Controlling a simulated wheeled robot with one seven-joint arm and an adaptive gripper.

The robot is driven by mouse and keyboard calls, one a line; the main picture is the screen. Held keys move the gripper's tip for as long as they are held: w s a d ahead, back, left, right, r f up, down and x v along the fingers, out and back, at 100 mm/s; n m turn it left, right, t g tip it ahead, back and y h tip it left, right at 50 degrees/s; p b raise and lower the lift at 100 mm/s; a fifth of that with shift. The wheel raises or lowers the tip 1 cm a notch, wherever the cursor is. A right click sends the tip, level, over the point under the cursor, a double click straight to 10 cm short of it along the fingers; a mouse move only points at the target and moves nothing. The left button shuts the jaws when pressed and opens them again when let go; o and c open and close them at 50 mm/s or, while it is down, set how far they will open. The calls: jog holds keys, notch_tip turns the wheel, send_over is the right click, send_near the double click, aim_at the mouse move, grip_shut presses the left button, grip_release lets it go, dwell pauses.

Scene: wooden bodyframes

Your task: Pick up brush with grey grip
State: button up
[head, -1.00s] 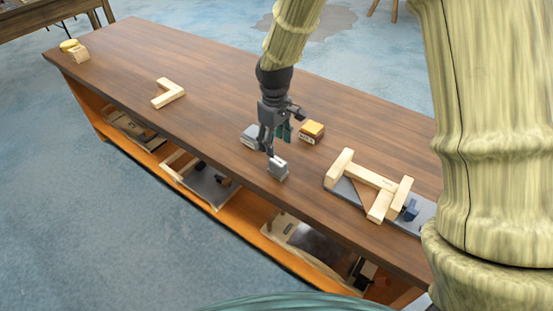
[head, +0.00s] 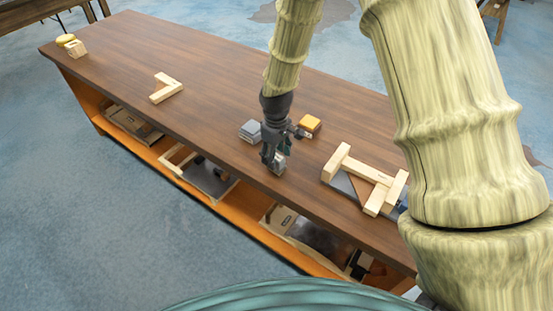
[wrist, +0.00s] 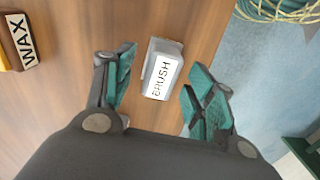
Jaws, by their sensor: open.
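The brush (wrist: 162,68), a small block with a grey top and a white side labelled BRUSH, stands on the wooden tabletop. In the head view the brush (head: 280,163) is partly hidden by my gripper (head: 271,156). In the wrist view my gripper (wrist: 163,88) is open, with one teal-padded finger left of the brush and one right of it. There are gaps on both sides and nothing is held. The brush lies slightly beyond the line between the fingertips.
A yellow-topped WAX block (head: 309,123) stands behind, also in the wrist view (wrist: 18,42). A grey block (head: 250,131) is left of my gripper. A wooden frame assembly (head: 366,181) lies right. The table's front edge is close to the brush.

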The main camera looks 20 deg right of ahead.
jog(key=shift+f, duration=0.85)
jog(key=c, duration=1.1)
jog(key=shift+r, duration=0.15)
jog(key=shift+r+b, duration=0.4)
jog(key=shift+r, duration=0.5)
jog(key=shift+s+a+r+b, duration=0.15)
jog(key=shift+s+r+b, duration=0.25)
jog(key=shift+r, duration=0.25)
jog(key=s+a+b, duration=0.1)
jog(key=s+a, duration=0.1)
jog(key=s, duration=0.5)
jog(key=s+a+r+b, duration=0.1)
jog(key=s+a+b, duration=0.1)
jog(key=s, duration=0.5)
jog(key=shift+s+a+r, duration=0.25)
jog(key=shift+s+r, duration=0.05)
